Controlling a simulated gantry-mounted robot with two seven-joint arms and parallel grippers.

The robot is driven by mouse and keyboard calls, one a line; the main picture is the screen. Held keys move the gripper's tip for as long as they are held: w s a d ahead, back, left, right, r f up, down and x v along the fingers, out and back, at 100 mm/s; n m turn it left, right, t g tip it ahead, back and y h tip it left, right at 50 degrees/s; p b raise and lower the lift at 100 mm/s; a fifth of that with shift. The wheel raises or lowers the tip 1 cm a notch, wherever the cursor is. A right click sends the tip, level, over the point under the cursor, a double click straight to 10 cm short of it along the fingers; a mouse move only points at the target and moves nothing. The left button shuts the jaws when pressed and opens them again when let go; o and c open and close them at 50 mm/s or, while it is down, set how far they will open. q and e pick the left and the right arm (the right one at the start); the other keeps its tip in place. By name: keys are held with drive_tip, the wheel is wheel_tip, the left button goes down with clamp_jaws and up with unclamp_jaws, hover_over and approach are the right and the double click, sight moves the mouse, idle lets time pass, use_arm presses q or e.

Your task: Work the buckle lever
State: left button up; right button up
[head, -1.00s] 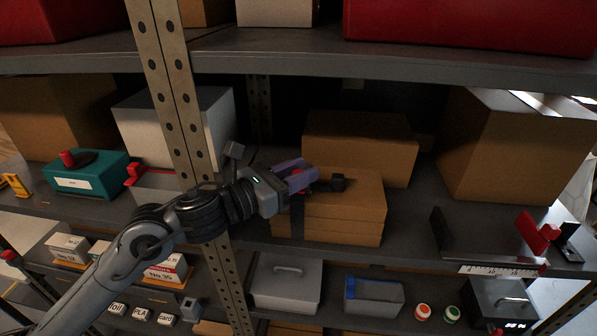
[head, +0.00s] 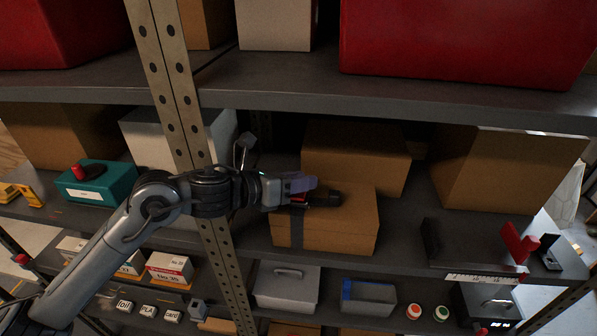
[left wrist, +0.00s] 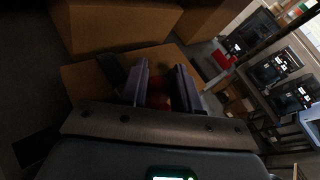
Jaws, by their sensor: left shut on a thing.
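A brown cardboard box (head: 345,232) on the middle shelf has a dark strap (head: 297,230) down its front. A dark buckle part (head: 330,199) sits at its top edge. A red lever (head: 300,198) shows at my left gripper (head: 302,187), whose fingers are pale purple. In the left wrist view the red lever (left wrist: 157,97) is between the two fingers of the left gripper (left wrist: 160,90). The fingers are closed on it and hide much of it. The box (left wrist: 85,80) lies beyond them. My right gripper is not in view.
More cardboard boxes (head: 355,155) stand behind and to the right. A perforated metal post (head: 170,85) rises beside my left arm. The upper shelf edge (head: 330,100) lies above.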

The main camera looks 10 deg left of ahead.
use_arm(q)
drive_tip(key=shift+w+r+n+g+p, duration=0.4)
drive_tip(key=shift+g+p, duration=0.1)
drive_tip(key=shift+p, duration=0.3)
drive_tip(key=shift+f+y, duration=0.2)
drive_tip(key=shift+y, duration=0.1)
drive_tip(key=o, duration=0.9)
